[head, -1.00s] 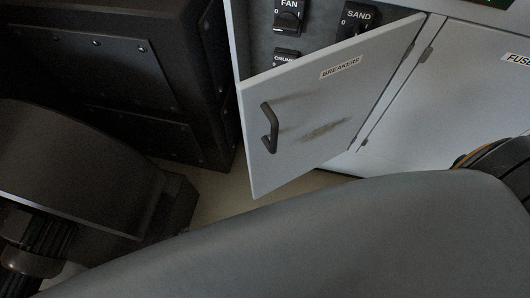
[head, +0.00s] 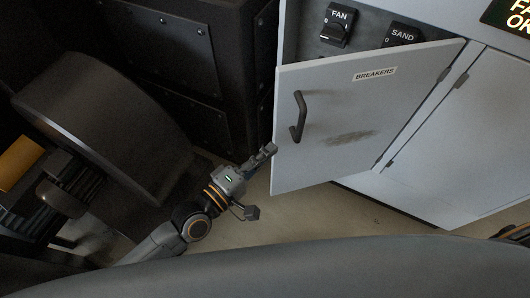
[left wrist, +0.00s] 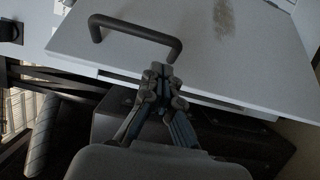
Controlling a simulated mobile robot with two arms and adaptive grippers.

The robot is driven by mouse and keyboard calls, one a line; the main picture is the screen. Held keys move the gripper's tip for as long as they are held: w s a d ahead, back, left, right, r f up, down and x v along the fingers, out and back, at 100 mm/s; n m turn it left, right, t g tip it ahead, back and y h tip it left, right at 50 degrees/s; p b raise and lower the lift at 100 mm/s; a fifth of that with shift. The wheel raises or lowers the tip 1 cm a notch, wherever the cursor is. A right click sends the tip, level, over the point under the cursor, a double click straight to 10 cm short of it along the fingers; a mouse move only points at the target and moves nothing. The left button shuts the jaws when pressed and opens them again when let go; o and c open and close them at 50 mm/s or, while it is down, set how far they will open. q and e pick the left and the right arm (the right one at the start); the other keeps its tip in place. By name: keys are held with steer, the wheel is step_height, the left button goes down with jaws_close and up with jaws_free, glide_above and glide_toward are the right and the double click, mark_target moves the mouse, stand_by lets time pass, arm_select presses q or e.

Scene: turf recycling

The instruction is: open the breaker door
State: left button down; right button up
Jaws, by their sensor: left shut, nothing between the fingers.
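The breaker door (head: 355,110) is a light grey panel labelled BREAKERS, hinged on its right side and standing partly open. Its dark bar handle (head: 299,117) is near the left edge. The door (left wrist: 190,45) and handle (left wrist: 136,32) also show in the left wrist view. My left gripper (head: 268,150) is shut and empty, just left of the door's lower free edge and below the handle. In the left wrist view the gripper (left wrist: 158,72) points toward the door edge, apart from the handle. My right gripper is not in view.
Behind the door are a FAN switch (head: 337,27) and a SAND switch (head: 402,35). A black riveted cabinet (head: 185,60) stands left of the door. A dark seat-like shape (head: 105,125) is at left. Floor (head: 330,220) shows below the door.

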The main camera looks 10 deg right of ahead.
mark_target(287, 136)
arm_select(q)
steer(key=x, duration=0.7)
steer(key=shift+p, duration=0.35)
